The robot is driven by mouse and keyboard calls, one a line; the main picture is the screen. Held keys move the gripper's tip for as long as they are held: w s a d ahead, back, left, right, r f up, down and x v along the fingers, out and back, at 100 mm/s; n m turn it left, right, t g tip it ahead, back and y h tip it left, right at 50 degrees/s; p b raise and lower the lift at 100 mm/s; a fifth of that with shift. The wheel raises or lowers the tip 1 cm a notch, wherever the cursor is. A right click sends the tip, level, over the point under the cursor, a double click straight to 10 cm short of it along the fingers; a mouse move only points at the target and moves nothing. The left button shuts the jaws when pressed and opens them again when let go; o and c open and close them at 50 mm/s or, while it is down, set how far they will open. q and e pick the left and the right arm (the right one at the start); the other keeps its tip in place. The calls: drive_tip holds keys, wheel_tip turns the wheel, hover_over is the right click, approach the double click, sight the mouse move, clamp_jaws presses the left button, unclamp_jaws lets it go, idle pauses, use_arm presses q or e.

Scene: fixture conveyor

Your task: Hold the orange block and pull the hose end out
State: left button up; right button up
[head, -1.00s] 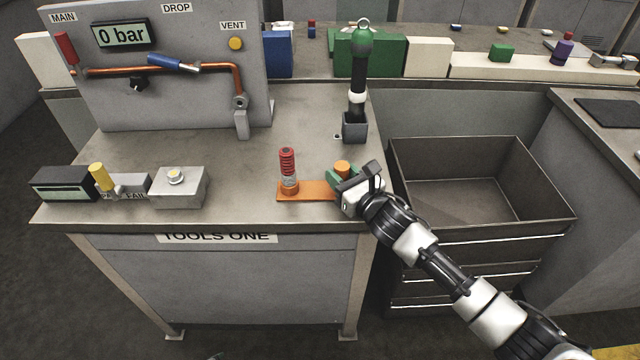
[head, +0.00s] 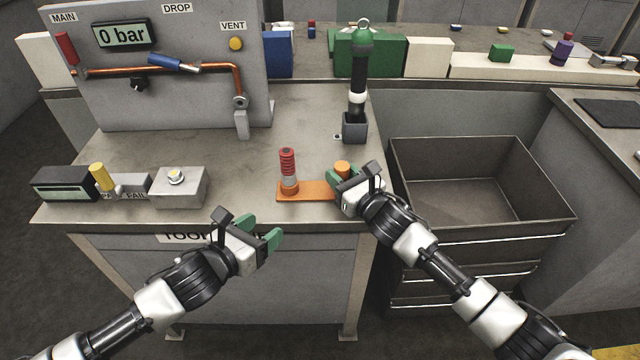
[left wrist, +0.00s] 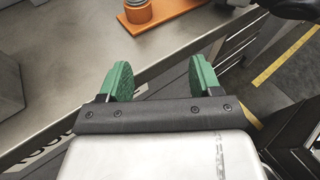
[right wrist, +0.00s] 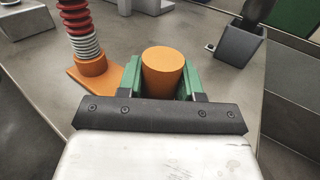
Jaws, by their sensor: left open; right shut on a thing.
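The orange block (head: 310,190) is a flat plate with an upright orange post (head: 342,167), near the front edge of the bench. The hose end (head: 288,167) stands upright on the plate's left part, red and ribbed above with a grey-white coil below. My right gripper (head: 338,179) is shut on the post, which shows between its green fingers in the right wrist view (right wrist: 162,72). My left gripper (head: 262,236) is open and empty in front of the bench edge, below and left of the block. The left wrist view shows the plate (left wrist: 165,12) beyond its fingers.
A grey box with a white button (head: 178,187) and a gauge box (head: 64,184) sit at the bench's left. A panel with copper pipe (head: 160,68) stands behind. A black holder with a green-topped tool (head: 355,126) is behind the block. An open bin (head: 480,200) is right.

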sight(282, 158)
drive_tip(key=shift+f, duration=0.15)
use_arm(q)
drive_tip(key=w+r+t, duration=0.2)
drive_tip(key=w+r, duration=0.2)
drive_tip(key=r, duration=0.3)
drive_tip(key=shift+x, duration=4.85)
drive_tip(key=shift+w+a+r, duration=0.1)
drive_tip(key=shift+r, duration=0.05)
clamp_jaws()
drive_tip(key=shift+r, duration=1.05)
drive_tip(key=shift+r, duration=2.7)
